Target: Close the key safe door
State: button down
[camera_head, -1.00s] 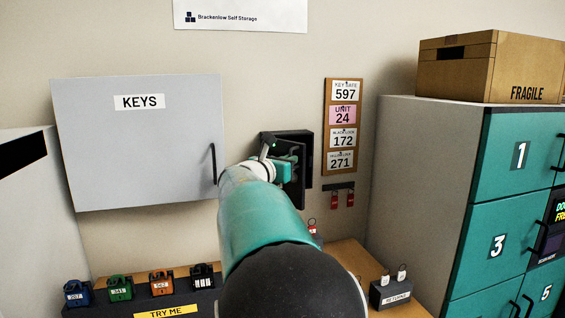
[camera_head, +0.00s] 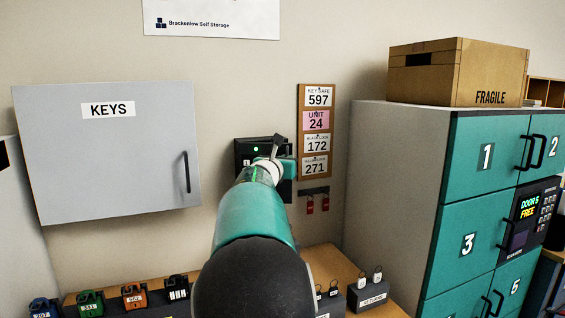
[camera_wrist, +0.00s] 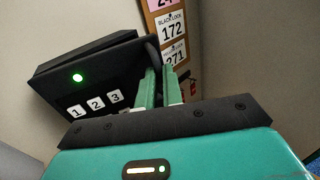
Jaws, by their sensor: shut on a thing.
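The key safe is a small black box (camera_head: 246,158) on the wall, left of the number cards. Its door (camera_wrist: 95,92) carries a lit green light and buttons 1, 2 and 3, and its face is turned toward me. The fingertips are partly hidden there. I cannot tell whether the door is flush with its box.
A grey KEYS cabinet (camera_head: 105,150) hangs to the left. The card board (camera_head: 316,130) is just right of the safe, with red tags (camera_head: 311,206) below. Teal lockers (camera_head: 470,215) stand at the right, a carton (camera_head: 450,73) on top. Padlocks (camera_head: 134,296) sit on the bench below.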

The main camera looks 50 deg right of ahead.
jog(key=shift+s+d+g, duration=0.3)
jog(key=shift+s+d, duration=0.25)
jog(key=shift+s, duration=0.1)
jog(key=c, duration=1.6)
grip_release()
jog(key=shift+s, duration=0.15)
jog(key=shift+o, duration=0.2)
jog(key=shift+w, duration=0.25)
jog(key=shift+w+a, duration=0.15)
jog(key=shift+a, duration=0.1)
jog(key=v, duration=1.3)
jog(key=shift+s+a, duration=0.25)
jog(key=shift+a, duration=0.05)
